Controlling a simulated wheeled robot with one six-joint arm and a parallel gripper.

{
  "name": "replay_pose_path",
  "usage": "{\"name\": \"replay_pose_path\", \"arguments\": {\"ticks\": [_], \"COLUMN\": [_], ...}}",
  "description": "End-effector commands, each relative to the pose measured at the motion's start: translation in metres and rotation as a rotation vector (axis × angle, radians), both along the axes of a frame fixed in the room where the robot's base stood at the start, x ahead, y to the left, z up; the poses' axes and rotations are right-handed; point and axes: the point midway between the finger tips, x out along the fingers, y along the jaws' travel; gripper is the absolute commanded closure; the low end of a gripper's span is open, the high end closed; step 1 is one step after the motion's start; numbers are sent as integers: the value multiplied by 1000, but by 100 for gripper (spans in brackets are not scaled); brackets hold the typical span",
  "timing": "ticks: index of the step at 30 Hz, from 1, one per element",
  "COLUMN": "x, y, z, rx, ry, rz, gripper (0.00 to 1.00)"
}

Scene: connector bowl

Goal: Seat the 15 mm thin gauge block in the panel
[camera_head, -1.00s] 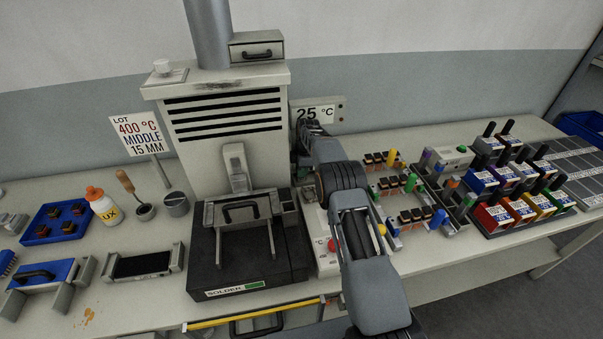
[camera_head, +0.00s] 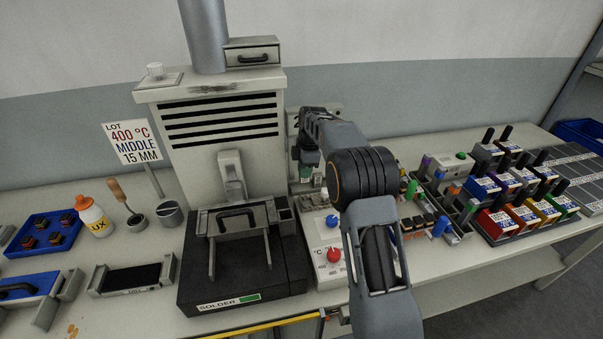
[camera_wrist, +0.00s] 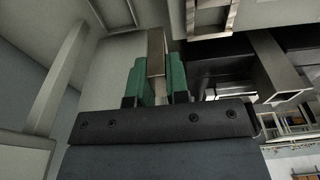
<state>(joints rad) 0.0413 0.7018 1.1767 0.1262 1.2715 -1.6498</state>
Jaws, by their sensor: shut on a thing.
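My gripper (camera_wrist: 157,85), with green fingers, is shut on a thin, upright grey-brown metal block (camera_wrist: 156,50) in the wrist view. I take it for the gauge block; no size marking is readable. In the head view my gripper (camera_head: 306,163) is right of the solder machine, above a pale control panel (camera_head: 322,284) with a blue and a red knob. The block is not clear there. I cannot tell whether the block touches a slot. A sign (camera_head: 135,142) reads LOT, 400 °C, MIDDLE, 15 MM.
The black solder pot (camera_head: 245,270) with a handled frame stands left of the control panel. My arm hides part of the bench right of it. Colored blocks (camera_head: 500,220) in racks stand farther right. A flux bottle (camera_head: 95,218) and blue tray (camera_head: 45,232) are at left.

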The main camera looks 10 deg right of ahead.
Motion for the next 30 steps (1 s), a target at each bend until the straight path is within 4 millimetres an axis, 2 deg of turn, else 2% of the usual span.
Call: {"name": "replay_pose_path", "arguments": {"ticks": [9, 20, 25, 27, 30], "x": [-42, -66, -79, -95, -120], "y": [-3, -3, 3, 5, 9], "z": [19, 36, 71, 88, 104], "rx": [0, 0, 0, 0, 0], "ry": [-4, -3, -8, -9, -7], "rz": [0, 4, 15, 6, -132], "gripper": [100, 100, 100, 100, 100]}}
